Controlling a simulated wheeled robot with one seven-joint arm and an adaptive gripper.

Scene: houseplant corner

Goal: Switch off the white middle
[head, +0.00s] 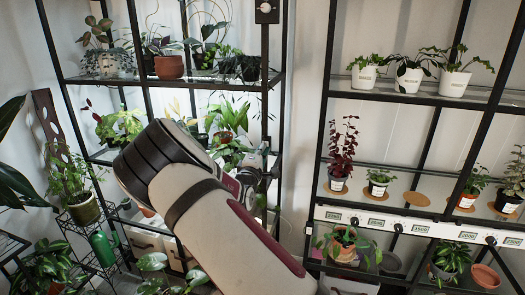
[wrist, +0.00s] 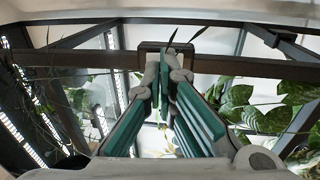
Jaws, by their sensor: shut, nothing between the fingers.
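My gripper (head: 262,163) is shut and empty, beside the black post at the right of the left rack, partly hidden by my arm. In the wrist view my gripper (wrist: 163,72) has its green-padded fingers pointing at a dark box (wrist: 150,47) on the rack frame. The fingertips cover most of that box, and I cannot tell whether they touch it. The middle shelf has a bright white glow (head: 187,106). Lit strips (wrist: 25,138) show at the left of the wrist view. A box with a pale round knob (head: 266,8) is higher on the post. No middle switch is clearly visible.
Leafy plants crowd the left rack, including one right of my fingers (wrist: 240,105). A terracotta pot (head: 169,67) stands on its upper shelf. The right rack holds white pots (head: 408,79) and a rail of labelled displays (head: 420,228). A plant stand (head: 85,211) is at left.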

